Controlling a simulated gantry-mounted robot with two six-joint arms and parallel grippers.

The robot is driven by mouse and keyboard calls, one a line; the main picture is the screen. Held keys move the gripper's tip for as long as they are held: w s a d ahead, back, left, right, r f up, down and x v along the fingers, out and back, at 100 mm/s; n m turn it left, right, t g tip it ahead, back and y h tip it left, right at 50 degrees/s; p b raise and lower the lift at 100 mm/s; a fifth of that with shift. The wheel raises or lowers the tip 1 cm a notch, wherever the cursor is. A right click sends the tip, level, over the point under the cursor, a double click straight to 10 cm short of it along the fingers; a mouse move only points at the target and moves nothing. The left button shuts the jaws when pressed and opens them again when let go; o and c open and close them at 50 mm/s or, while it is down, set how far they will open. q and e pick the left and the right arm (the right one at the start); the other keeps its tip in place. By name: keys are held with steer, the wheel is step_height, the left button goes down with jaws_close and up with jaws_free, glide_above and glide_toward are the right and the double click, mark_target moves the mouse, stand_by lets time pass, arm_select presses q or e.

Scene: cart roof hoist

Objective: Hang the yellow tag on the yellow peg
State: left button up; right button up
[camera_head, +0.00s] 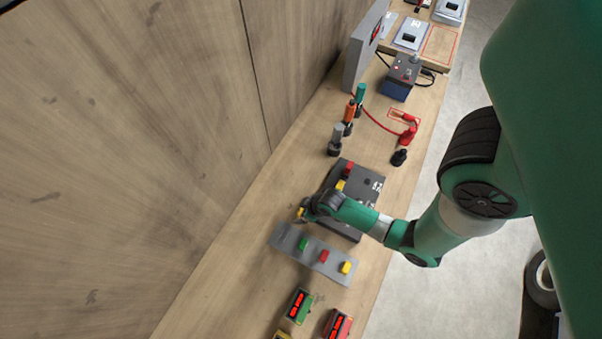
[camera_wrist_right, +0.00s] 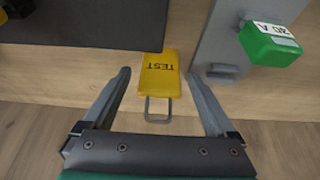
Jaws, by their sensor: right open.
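A yellow tag (camera_wrist_right: 158,74) marked TEST, with a grey wire loop on its near end, shows in the right wrist view. It is between the fingers of my right gripper (camera_wrist_right: 163,103), with a gap on each side. My right gripper is open and does not touch it. In the head view, the right gripper (camera_head: 303,213) is between the dark panel and the grey plate, with a bit of yellow at its fingertips. I cannot tell which thing is the yellow peg. My left gripper is not in view.
A grey plate (camera_head: 287,240) carries green, red and yellow blocks. A dark panel (camera_head: 362,190) stands beyond it. Green (camera_head: 299,305) and red (camera_head: 337,324) boxes are at the near end of the bench. Several bottle-like items stand near the wall. A red cable lies further back.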

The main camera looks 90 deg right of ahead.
steer(key=p+v, duration=0.7)
steer(key=v, duration=0.3)
steer(key=c, duration=1)
